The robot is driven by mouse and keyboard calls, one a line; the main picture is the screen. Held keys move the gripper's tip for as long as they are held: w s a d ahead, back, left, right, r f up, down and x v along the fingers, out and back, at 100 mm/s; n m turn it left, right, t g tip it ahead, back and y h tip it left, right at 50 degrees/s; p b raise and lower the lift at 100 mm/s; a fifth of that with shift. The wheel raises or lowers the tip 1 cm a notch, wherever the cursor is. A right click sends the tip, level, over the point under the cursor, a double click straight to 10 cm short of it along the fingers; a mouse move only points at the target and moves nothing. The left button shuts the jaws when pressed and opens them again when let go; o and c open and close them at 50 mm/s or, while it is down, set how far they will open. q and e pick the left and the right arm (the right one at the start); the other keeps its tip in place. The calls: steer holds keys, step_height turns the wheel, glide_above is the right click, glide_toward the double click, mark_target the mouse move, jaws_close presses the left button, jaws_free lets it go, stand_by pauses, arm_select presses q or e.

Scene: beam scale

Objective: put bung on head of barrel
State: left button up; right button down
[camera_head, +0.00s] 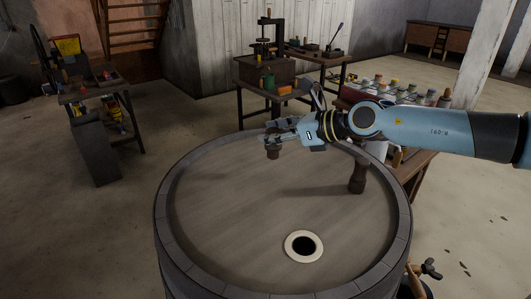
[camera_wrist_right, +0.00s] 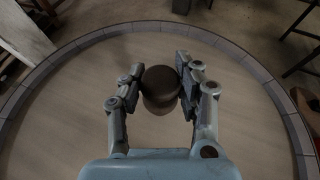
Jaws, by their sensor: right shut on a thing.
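The barrel head (camera_head: 230,210) is a round grey-brown wooden top inside a raised rim, and it fills the middle of the head view. A dark brown bung (camera_head: 273,153) is held in my right gripper (camera_head: 271,139), over the far part of the head. In the right wrist view the bung (camera_wrist_right: 160,86) sits between the two fingers, which are shut on it from both sides. The bung appears to be above the wood, but its exact height is hard to tell. A dark hole with a pale ring (camera_head: 304,246) is in the near part of the head. My left gripper is not in view.
A dark turned wooden object (camera_head: 358,176) stands on the right part of the head, below my right arm. A bench with several bottles (camera_head: 400,92) is behind the barrel at right. Other work tables stand farther back. The left part of the head is clear.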

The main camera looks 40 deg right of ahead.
mark_target(276, 153)
steer(key=shift+w+a+f, duration=0.55)
steer(key=shift+w+a, duration=0.1)
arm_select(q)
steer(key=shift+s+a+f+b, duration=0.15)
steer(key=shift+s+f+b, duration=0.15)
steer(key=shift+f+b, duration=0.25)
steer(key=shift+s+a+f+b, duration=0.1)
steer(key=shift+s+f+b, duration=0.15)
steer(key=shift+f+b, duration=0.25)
arm_select(e)
steer(key=shift+f, duration=2.05)
steer(key=shift+f, duration=0.1)
steer(key=c, duration=0.9)
jaws_free()
steer(key=shift+c, duration=0.2)
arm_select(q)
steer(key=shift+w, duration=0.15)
